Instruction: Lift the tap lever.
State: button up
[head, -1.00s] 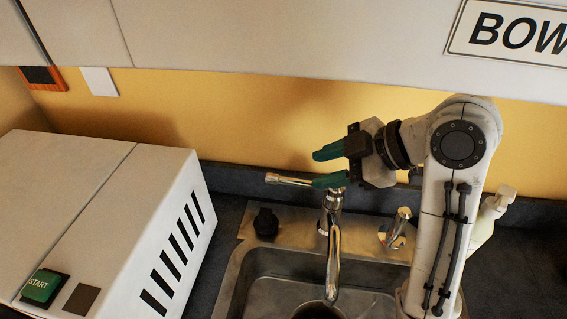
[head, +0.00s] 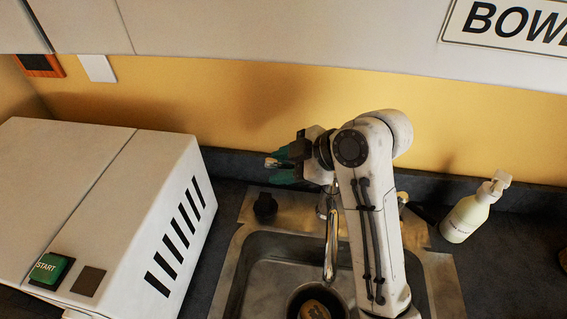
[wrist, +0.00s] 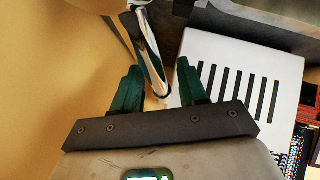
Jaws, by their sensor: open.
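The chrome tap (head: 331,245) stands behind the sink, and its base is partly hidden by my arm. Only the tip of the tap lever (head: 271,162) shows in the head view, sticking out to the left beside my gripper. My gripper (head: 281,165) is open above and left of the tap, with its green fingers pointing left. In the wrist view the shiny lever (wrist: 148,55) runs down between the two spread fingers of my gripper (wrist: 158,68). I cannot tell whether a finger touches it.
A white slatted box (head: 130,215) with a green START button (head: 50,269) stands on the left. The sink (head: 245,262) lies below, with an orange-brown item (head: 314,310) in it. A soap bottle (head: 468,215) stands at right. Cabinets (head: 290,45) hang above.

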aim_at(291, 165)
grip_shut()
dwell(0.3)
jog(key=shift+r, duration=0.1)
jog(key=shift+d+r+y, duration=0.15)
jog(key=shift+r+y, duration=0.05)
jog(key=shift+y, duration=0.2)
jog(key=shift+d+r+t+y+b, duration=0.4)
jog(key=shift+r+y+b, duration=0.3)
jog(key=shift+y, duration=0.2)
jog(key=shift+s+d+r+m+y+b, duration=0.1)
jog(key=shift+r+m+y+b, duration=0.1)
jog(key=shift+r+y, duration=0.15)
jog(key=shift+s+d+r+m+y+b, duration=0.1)
jog(key=shift+r+y+b, duration=0.15)
jog(key=shift+r, duration=0.1)
